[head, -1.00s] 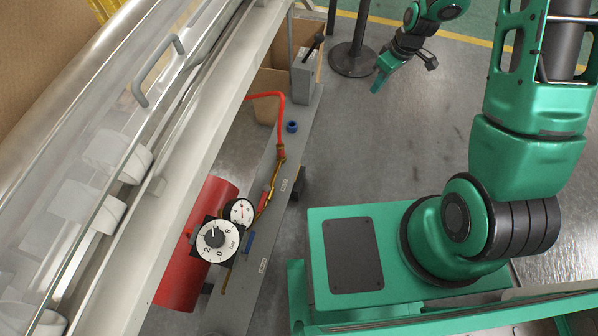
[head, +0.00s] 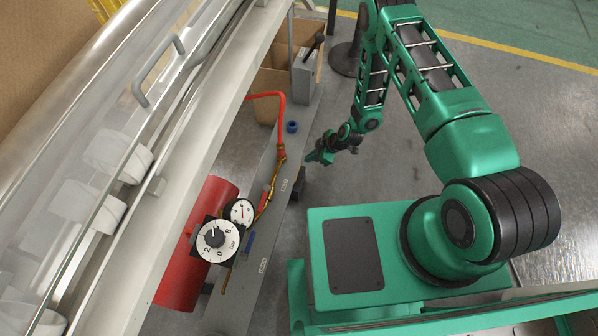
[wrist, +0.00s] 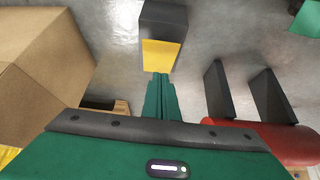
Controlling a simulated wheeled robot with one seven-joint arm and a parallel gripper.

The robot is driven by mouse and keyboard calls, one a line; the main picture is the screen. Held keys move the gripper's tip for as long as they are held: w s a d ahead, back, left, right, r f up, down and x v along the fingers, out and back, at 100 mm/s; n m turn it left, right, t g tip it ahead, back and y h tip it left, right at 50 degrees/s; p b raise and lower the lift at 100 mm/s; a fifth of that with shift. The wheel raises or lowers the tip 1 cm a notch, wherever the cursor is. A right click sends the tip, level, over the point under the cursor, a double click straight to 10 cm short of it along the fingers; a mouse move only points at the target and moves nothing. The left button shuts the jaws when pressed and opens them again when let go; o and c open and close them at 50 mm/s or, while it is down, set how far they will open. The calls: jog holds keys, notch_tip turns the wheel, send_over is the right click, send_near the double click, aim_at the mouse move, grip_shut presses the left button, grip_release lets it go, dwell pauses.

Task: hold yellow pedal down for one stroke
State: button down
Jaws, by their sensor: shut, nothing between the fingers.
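The yellow pedal (wrist: 161,54) shows in the wrist view as a yellow face on a dark grey block (wrist: 163,20), straight ahead of the fingertips. My gripper (wrist: 160,76) is shut and empty, its green fingers together just below the lower edge of the yellow face. I cannot tell from this view whether they touch it. In the head view my gripper (head: 312,158) is low, at the right side of the grey plate and close to a dark block (head: 298,177). No yellow face shows on that block there.
A cardboard box (wrist: 30,75) is at left in the wrist view. Dark upright plates (wrist: 218,90) stand at right by the red cylinder (wrist: 265,140). Open floor (head: 410,160) lies right of the gripper.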

jog(key=shift+s+a+f, duration=0.25)
jog(key=shift+s+f, duration=0.05)
jog(key=shift+f, duration=0.2)
jog(key=x, duration=1)
jog(key=shift+a+f, duration=0.1)
jog(key=shift+f, duration=0.1)
jog(key=shift+s+d+f, duration=0.1)
jog(key=shift+d+f, duration=0.15)
jog(key=shift+f, duration=0.6)
jog(key=shift+s+d+f, duration=0.1)
jog(key=shift+d+f, duration=0.2)
jog(key=shift+f, duration=0.5)
